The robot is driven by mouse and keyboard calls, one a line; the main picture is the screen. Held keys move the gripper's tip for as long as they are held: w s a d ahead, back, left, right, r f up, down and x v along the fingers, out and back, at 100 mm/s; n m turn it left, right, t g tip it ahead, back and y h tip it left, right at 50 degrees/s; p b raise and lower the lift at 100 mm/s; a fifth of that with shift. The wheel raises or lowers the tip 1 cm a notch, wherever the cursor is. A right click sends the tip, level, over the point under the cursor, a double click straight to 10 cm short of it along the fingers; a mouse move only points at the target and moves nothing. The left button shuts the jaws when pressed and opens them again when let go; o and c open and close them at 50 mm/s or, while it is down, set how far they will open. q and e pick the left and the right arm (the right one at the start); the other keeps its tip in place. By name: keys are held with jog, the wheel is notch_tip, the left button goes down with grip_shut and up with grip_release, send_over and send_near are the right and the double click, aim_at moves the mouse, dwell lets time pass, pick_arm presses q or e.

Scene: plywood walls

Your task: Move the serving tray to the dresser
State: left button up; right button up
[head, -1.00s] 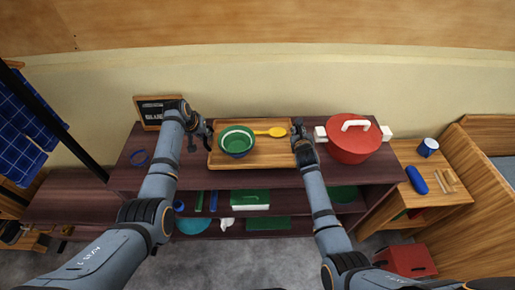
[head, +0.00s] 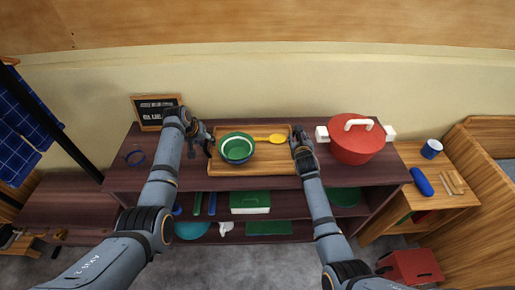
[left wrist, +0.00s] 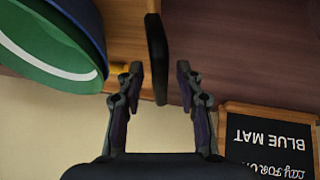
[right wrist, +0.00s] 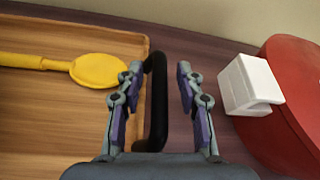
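The wooden serving tray (head: 268,160) lies on the dark purple-brown top of a shelf unit. It carries a green and blue bowl (head: 237,149) with a white band and a yellow spoon (head: 268,139). My left gripper (head: 208,143) is at the tray's left end, open. In the left wrist view, the black left handle (left wrist: 157,60) stands between its separated fingers. My right gripper (head: 297,141) is at the right end, open. In the right wrist view, the black right handle (right wrist: 156,105) lies between its fingers, nearer the left one.
A red pot (head: 355,145) with white handles stands close right of the tray; one handle (right wrist: 250,85) is near my right gripper. A black sign (head: 158,112) reading "BLUE MAT" stands at back left. A wooden side table (head: 433,190) holds a mug (head: 431,149).

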pick_arm(q)
jog(key=v, duration=1.1)
jog(key=shift+s+r, duration=0.15)
jog(key=shift+r, duration=0.15)
pick_arm(e)
jog(key=v, duration=1.2)
pick_arm(q)
jog(key=shift+a, duration=0.1)
